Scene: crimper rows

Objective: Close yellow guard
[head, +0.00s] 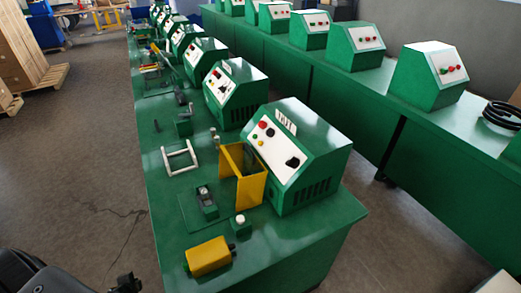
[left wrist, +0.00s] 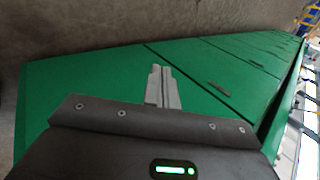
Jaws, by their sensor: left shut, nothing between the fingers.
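The yellow guard (head: 246,191) is an upright, angular yellow piece in front of the nearest green machine (head: 300,170) in the head view. A dark gap shows between its panels, so it looks open. My left gripper (head: 127,284) shows at the bottom edge of the head view, left of the bench and well apart from the guard. In the left wrist view its fingers (left wrist: 162,88) are together, with nothing between them and the green bench side (left wrist: 90,85) beyond. The guard is not seen there. My right gripper is not in view.
A yellow block (head: 208,257) lies on the near end of the green bench (head: 165,225). A white-capped post (head: 240,225), a small clamp (head: 206,200) and a white frame (head: 180,160) stand near the guard. Similar machines run along both benches. The floor (head: 80,180) at left is clear.

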